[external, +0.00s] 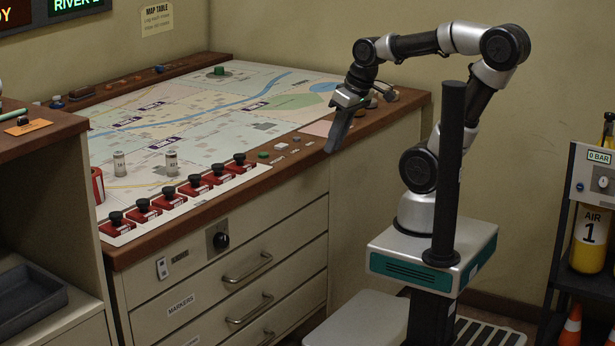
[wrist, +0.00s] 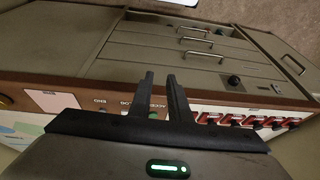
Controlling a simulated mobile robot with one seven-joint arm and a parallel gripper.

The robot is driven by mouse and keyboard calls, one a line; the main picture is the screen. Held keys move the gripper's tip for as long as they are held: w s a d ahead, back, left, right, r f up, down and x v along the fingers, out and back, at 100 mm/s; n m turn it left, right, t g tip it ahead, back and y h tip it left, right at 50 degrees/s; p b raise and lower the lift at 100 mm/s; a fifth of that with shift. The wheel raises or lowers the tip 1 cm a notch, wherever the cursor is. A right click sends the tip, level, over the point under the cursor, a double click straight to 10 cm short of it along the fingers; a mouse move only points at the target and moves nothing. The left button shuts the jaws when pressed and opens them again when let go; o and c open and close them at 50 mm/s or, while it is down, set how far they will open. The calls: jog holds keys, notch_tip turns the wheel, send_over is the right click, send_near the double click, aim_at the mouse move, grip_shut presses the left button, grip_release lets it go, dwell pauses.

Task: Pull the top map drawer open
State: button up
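My gripper (external: 332,150) hangs above the table's right front edge, up and right of the handle, fingers pointing down. In the wrist view its two dark fingers (wrist: 160,76) stand apart with nothing between them.
Red switches with black knobs (external: 194,184) line the tabletop's front edge. A black dial (external: 221,240) sits above the top drawer. A desk with a dark tray (external: 25,300) stands at left, an air-cylinder rack (external: 590,230) at right. The space before the drawers looks clear.

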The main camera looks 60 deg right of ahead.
notch_tip(320, 180, down, 8)
jog(key=w+a+m+g+y+p, duration=0.1)
jog(key=a+g+y+p, duration=0.15)
jog(key=g+y, duration=0.2)
jog(key=m+t+y+p, duration=0.3)
jog(key=m+t+y, duration=0.2)
jog(key=m+y, duration=0.45)
send_near(259, 267)
jog(key=b+x, duration=0.2)
jog(key=x, duration=0.9)
jog(key=shift+w+a, duration=0.15)
grip_shut()
